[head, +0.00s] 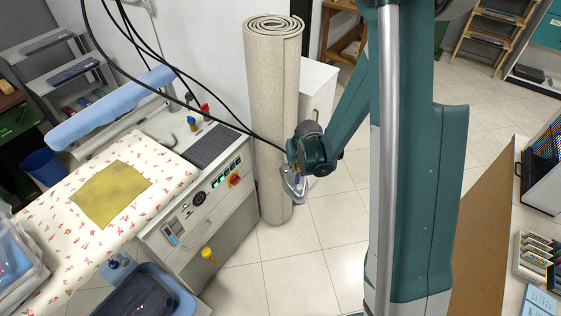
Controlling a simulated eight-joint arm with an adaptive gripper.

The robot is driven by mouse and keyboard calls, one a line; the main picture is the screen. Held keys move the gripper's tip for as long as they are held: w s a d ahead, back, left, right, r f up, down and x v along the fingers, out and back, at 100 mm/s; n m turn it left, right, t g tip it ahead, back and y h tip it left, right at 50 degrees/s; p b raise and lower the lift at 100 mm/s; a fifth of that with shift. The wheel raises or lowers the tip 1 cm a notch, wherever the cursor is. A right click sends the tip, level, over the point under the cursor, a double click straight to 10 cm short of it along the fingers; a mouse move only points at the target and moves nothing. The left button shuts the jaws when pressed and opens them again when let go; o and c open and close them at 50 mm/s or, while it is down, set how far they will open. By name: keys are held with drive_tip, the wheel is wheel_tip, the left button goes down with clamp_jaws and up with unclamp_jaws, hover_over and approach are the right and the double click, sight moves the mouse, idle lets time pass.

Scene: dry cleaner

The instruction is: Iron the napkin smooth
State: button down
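A yellow-olive napkin (110,194) lies spread on the flower-patterned ironing board (165,190) at the left; its edges are slightly uneven, and fine creases are too small to judge. My gripper (298,168) is right of the ironing station, in front of the rolled carpet and well away from the napkin. It appears shut on an iron (292,188), whose silver sole hangs steeply tilted below it. A black cable runs from the upper left to the iron. The fingers are small and partly hidden. The dark ribbed rest pad (213,146) on the station is empty.
A tall rolled carpet (272,110) stands right behind the iron. A blue padded sleeve arm (110,108) lies behind the board. The control panel (205,195) has knobs. A blue tub (150,290) and plastic-wrapped stack (15,265) stand near the board's front. Black cables hang overhead.

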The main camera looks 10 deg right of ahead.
drive_tip(key=shift+a+r, duration=0.1)
drive_tip(key=shift+r, duration=0.1)
drive_tip(key=shift+w+a+r+n+p, duration=0.1)
drive_tip(key=shift+a+r+n+p, duration=0.1)
drive_tip(key=shift+r+p, duration=0.3)
drive_tip(key=shift+w+a+r+n+p, duration=0.1)
drive_tip(key=shift+a+r+p, duration=0.1)
drive_tip(key=shift+r+p, duration=0.3)
drive_tip(key=w+a+r+n+y+p, duration=0.1)
drive_tip(key=w+a+r+n+p, duration=0.25)
drive_tip(key=a+r+p, duration=0.4)
drive_tip(key=w+a+r+n+y+p, duration=0.1)
drive_tip(key=w+a+r+n+p, duration=0.25)
drive_tip(key=a+r+p, duration=0.4)
drive_tip(key=w+a+r+b, duration=0.2)
drive_tip(key=a, duration=0.8)
drive_tip(key=w+a+r+g+b, duration=0.1)
drive_tip(key=w+a, duration=0.1)
drive_tip(key=a, duration=0.8)
drive_tip(key=w+a+r+b, duration=0.2)
drive_tip(key=a, duration=0.8)
drive_tip(key=s+a+r+b, duration=0.1)
drive_tip(key=s+a+r, duration=0.1)
drive_tip(key=a, duration=1)
drive_tip(key=s+a+r+n+y+b, duration=0.1)
drive_tip(key=s+a+r+b, duration=0.1)
drive_tip(key=a, duration=1.1)
drive_tip(key=shift+s+r, duration=0.7)
drive_tip(key=shift+s, duration=0.15)
drive_tip(key=shift+f, duration=0.1)
